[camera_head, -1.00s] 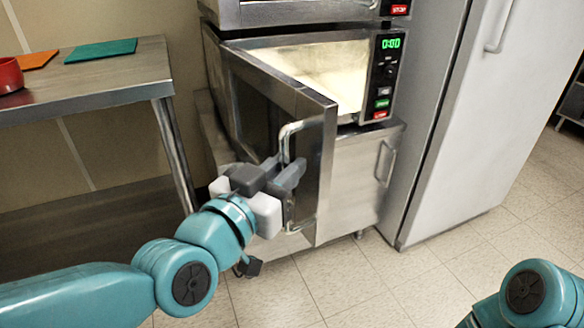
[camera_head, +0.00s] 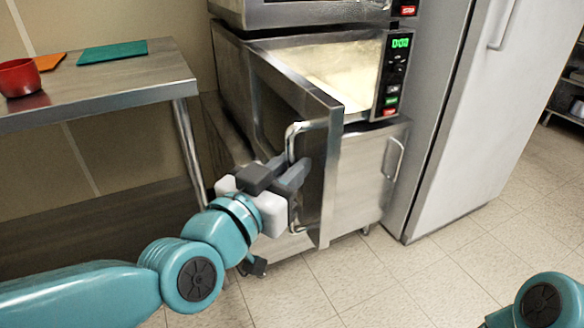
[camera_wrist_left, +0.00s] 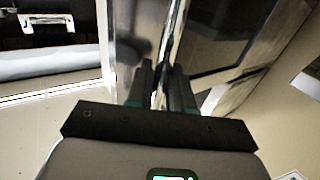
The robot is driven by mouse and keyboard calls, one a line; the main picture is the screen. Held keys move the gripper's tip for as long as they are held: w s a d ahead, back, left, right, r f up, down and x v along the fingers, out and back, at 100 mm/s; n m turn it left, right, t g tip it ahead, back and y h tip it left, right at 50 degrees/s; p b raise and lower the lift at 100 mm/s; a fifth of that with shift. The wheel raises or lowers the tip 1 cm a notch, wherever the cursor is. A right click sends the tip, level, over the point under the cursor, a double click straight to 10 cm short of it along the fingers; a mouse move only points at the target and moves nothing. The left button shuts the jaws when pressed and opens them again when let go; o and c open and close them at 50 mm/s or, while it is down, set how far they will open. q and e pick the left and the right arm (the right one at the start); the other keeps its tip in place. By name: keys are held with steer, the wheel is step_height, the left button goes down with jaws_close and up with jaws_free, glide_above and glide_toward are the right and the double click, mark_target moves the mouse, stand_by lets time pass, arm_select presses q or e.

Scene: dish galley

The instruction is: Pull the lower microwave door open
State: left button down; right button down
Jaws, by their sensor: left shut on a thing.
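The lower microwave (camera_head: 345,75) stands under another one, and its door (camera_head: 322,175) is swung partly open. The lit cream interior shows behind the door. The door's vertical metal handle (camera_head: 293,140) is on its outer face. My left gripper (camera_head: 290,175) is shut on this handle, and its fingers cover the handle's middle. The grasp itself is partly hidden there. Of my right arm only a teal part shows at the lower right, and its gripper is out of view.
A steel table (camera_head: 110,90) with a red pot (camera_head: 18,78), an orange board (camera_head: 48,62) and a teal board (camera_head: 112,52) stands at the left. A tall grey fridge (camera_head: 460,120) is at the right. The tiled floor (camera_head: 440,270) in front is clear.

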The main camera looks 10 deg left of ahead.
arm_select(q)
steer(key=shift+w+a+r, duration=0.1)
steer(key=shift+a+r, duration=0.1)
steer(key=shift+a, duration=0.15)
arm_select(e)
steer(key=shift+s+a, duration=0.2)
steer(key=shift+a, duration=0.1)
